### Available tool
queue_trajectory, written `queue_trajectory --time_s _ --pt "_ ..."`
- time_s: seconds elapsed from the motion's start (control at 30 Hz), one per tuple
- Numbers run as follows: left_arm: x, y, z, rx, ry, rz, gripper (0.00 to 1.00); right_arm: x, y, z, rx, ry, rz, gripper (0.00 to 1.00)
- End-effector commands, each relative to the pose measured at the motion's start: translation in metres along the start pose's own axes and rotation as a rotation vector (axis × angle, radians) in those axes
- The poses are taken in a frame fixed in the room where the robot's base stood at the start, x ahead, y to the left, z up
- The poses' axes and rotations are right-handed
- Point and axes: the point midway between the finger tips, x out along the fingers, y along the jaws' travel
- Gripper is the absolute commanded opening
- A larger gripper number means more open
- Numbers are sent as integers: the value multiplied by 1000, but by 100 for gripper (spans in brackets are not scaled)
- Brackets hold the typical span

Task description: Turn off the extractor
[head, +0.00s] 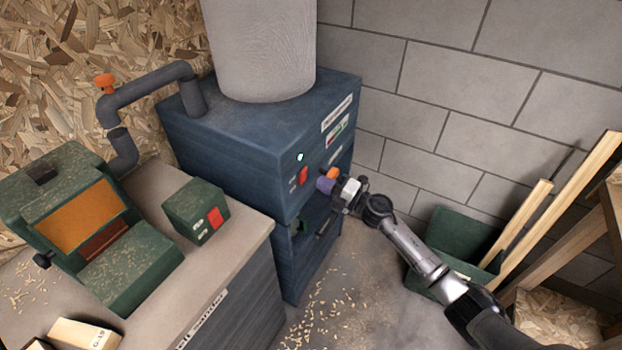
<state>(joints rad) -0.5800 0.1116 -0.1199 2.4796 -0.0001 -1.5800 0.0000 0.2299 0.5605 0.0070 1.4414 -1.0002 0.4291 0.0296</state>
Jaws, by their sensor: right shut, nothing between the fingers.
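The extractor (225,142) is a dark blue cabinet with a pale filter drum (262,50) on top. Its front has a red switch (303,175), a small lit greenish-white lamp (300,156) above it, and labels. My right gripper (322,184) is shut and empty, just to the right of the red switch at about its height. A small gap shows between the fingertips and the switch. An orange part (333,173) shows right by the gripper; I cannot tell what it belongs to. My left gripper is not in view.
A grey hose (150,90) with an orange gate handle (105,82) joins the extractor to a green sander (95,225) on a bench. A green box with another red switch (215,217) stands on that bench. A green bin (455,235) with timber stands at right.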

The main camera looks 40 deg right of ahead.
Motion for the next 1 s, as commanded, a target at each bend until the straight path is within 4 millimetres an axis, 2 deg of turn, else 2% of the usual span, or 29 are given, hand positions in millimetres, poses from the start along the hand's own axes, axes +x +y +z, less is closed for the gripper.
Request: queue_trajectory --time_s 0.03,0.2,0.4,0.87,1.0 --pt "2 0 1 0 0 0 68 9 0 0 0 0 3 0" --pt "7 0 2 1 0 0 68 29 -1 0 1 0 1 0" --pt "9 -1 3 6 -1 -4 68 42 0 0 0 0 0 0" --pt "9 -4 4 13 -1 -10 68 45 0 0 1 0 -1 0" --pt "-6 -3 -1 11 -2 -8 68 48 7 0 1 0 -21 0"
